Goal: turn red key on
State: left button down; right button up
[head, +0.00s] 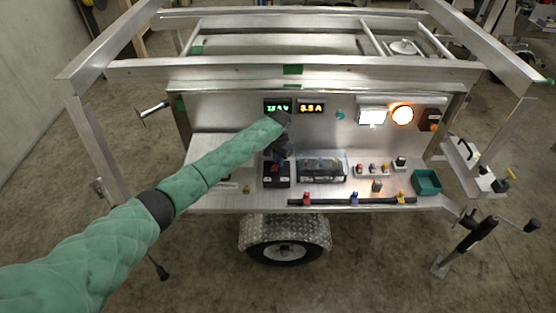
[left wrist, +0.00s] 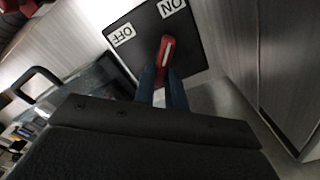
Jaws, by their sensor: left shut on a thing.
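The red key (left wrist: 166,48) stands on a black switch plate (left wrist: 190,62) with white ON and OFF labels, seen in the left wrist view. The key lies between the ON and OFF labels in that picture, its top pointing up and slightly right. My left gripper (left wrist: 163,82) is shut on the key with its two blue-grey fingers. In the head view, the black switch box (head: 277,181) sits on the trailer's shelf below my left gripper (head: 277,158). The gripper hides most of the key there. My right gripper is not in view.
A clear-covered box (head: 322,168) stands just right of the switch box. Two lit displays (head: 278,107) are on the panel behind. A green bin (head: 426,182) and a black bar (head: 350,202) with coloured handles are on the shelf's right part.

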pick_arm(q)
jog(key=shift+m, duration=0.5)
jog(key=c, duration=1.4)
grip_release()
jog(key=shift+c, duration=0.2)
